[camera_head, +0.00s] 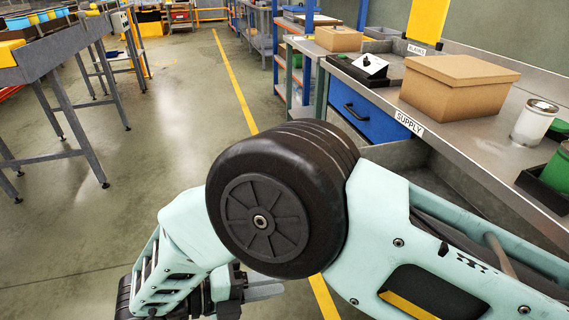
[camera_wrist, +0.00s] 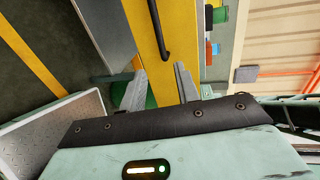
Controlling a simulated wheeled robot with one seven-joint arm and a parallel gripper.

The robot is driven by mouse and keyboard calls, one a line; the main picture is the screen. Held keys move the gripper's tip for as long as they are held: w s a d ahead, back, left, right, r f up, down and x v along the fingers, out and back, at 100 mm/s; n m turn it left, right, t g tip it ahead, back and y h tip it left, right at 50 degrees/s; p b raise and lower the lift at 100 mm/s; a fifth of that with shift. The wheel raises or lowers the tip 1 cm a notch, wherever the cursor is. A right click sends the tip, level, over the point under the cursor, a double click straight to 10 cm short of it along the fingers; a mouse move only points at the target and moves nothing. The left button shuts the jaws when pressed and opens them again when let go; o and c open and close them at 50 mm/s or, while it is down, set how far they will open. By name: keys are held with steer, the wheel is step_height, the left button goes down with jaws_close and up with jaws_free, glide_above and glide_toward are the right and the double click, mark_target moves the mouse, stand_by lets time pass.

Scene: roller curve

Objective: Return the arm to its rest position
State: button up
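My arm fills the lower middle of the head view, with its dark round joint in front and the forearm folded down to the left. My gripper (camera_wrist: 160,88) shows in the wrist view with its two grey fingers apart and nothing between them. Beyond the fingers is a yellow surface with a black bar handle (camera_wrist: 159,30). In the head view the gripper is mostly hidden below the arm, and only a grey finger part shows near the bottom edge.
A steel bench at right carries a cardboard box (camera_head: 455,84), a white can (camera_head: 534,122) and a dark tray (camera_head: 364,72). A blue drawer (camera_head: 366,112) is under it. A grey roller conveyor (camera_head: 52,55) stands at left. The floor (camera_head: 165,130) between them is clear.

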steer(key=w+a+r+n+t+y+p, duration=0.1)
steer(key=w+a+r+n+t+y, duration=0.2)
steer(key=w, duration=0.4)
steer(key=w+r+n+t+y+p, duration=0.1)
steer(key=w+r+n+y, duration=0.25)
steer(key=w+y, duration=0.2)
steer(key=w+a+r+n+y+p, duration=0.25)
steer(key=a+r+n+y, duration=0.25)
steer(key=r+n+y, duration=0.6)
steer(key=s+d+r+n+g+y+p, duration=0.15)
steer(key=s+d+r+n+g, duration=0.3)
steer(key=s+n, duration=0.5)
steer(key=s+d+n+g+h, duration=0.1)
steer(key=s+d+n+h, duration=0.1)
steer(key=s+d+n, duration=0.2)
steer(key=s+d+n+g+h+p, duration=0.1)
steer(key=s+d+n, duration=0.3)
steer(key=d, duration=0.6)
steer(key=s+d+n+g+h, duration=0.2)
steer(key=s+d+n+g, duration=0.1)
steer(key=d, duration=0.5)
steer(key=shift+s+f+n+h, duration=0.35)
steer(key=shift+s+n+h, duration=0.05)
steer(key=shift+s+n, duration=0.4)
